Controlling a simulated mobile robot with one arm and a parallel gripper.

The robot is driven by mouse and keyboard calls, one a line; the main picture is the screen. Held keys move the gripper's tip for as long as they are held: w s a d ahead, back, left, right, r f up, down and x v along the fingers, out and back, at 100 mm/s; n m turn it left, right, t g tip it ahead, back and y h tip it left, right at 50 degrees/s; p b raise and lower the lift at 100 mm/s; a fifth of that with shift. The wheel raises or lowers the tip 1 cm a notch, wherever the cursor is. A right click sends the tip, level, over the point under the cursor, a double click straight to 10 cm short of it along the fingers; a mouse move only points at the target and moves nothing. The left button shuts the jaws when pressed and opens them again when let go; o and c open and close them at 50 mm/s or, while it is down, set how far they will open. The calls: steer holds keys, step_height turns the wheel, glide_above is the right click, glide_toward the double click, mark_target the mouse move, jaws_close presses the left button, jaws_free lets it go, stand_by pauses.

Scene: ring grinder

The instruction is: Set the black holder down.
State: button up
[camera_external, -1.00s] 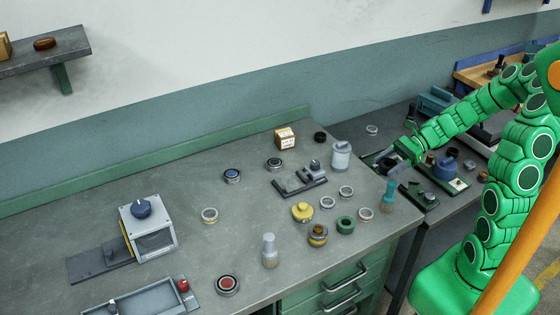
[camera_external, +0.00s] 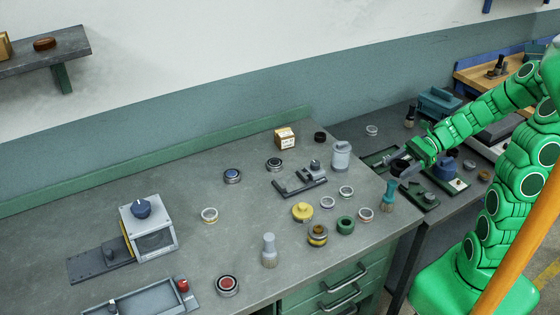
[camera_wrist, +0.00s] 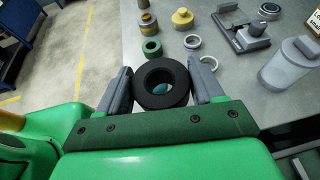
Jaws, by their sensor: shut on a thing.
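The black holder is a thick round ring with a central hole, seen in the wrist view (camera_wrist: 180,94) between the two grey fingers. My gripper (camera_wrist: 161,80) is shut on it. In the external view the holder (camera_external: 400,168) is at the tip of my gripper (camera_external: 402,164), near the right end of the grey workbench (camera_external: 240,245) and over the side bench area. It appears held up in the air. A bit of teal shows through its hole. Its underside is hidden.
A teal-handled brush (camera_external: 389,194) stands at the bench's right edge, close to the holder in the picture. A grey canister (camera_external: 341,156), green ring (camera_external: 345,225) and yellow pot (camera_external: 302,211) stand nearby. A blue pot (camera_external: 446,167) is on the side bench.

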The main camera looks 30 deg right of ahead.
steer(key=w+a+r+m+t, duration=0.2)
steer(key=w+a+r, duration=0.2)
steer(key=w+a, duration=0.75)
steer(key=m+t+h, duration=0.2)
steer(key=t, duration=0.1)
glide_above(243, 206)
steer(key=s+d, duration=0.9)
steer(key=s, duration=0.2)
steer(key=f, duration=0.4)
steer(key=shift+s+a+f, duration=0.1)
steer(key=shift+a, duration=0.1)
steer(key=w+a+f, duration=0.1)
steer(key=w+a, duration=0.1)
steer(key=w+a+f, duration=0.2)
steer(key=w, duration=0.1)
steer(key=w+a+f, duration=0.1)
steer(key=w+a, duration=0.1)
steer(key=shift+w+f, duration=0.25)
steer(key=shift+w, duration=0.1)
steer(key=f, duration=0.1)
steer(key=w+a+f, duration=0.1)
steer(key=w+f, duration=0.1)
steer(key=f, duration=0.1)
steer(key=shift+w+a, duration=0.25)
steer(key=shift+a, duration=0.15)
steer(key=shift+w+a+f, duration=0.2)
steer(key=shift+w+f, duration=0.05)
steer(key=shift+f, duration=0.15)
steer(key=shift+w+a+f, duration=0.2)
steer(key=shift+f, duration=1.65)
